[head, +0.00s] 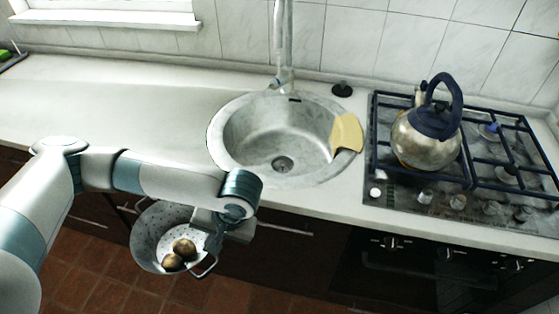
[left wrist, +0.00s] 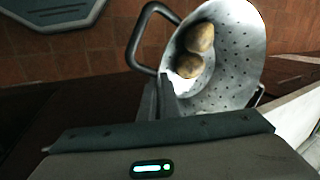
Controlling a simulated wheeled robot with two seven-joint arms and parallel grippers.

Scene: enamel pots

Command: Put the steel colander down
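The steel colander (head: 150,228) hangs in front of the counter, over the tiled floor, with two brown potatoes (head: 184,248) in it. My left gripper (head: 212,243) is shut on the colander at its near right side, by a looped handle. In the left wrist view the perforated bowl (left wrist: 235,60) tilts, with the potatoes (left wrist: 198,38) near one side and a dark handle loop (left wrist: 138,40) at the left. The exact grip point is partly hidden by my gripper's fingers (left wrist: 160,100). My right gripper is not in view.
The white counter (head: 110,100) is clear left of the round sink (head: 283,140). A yellow cloth (head: 346,133) lies on the sink's right rim. A kettle (head: 425,140) stands on the gas hob (head: 480,180) at the right. The faucet (head: 284,50) rises behind the sink.

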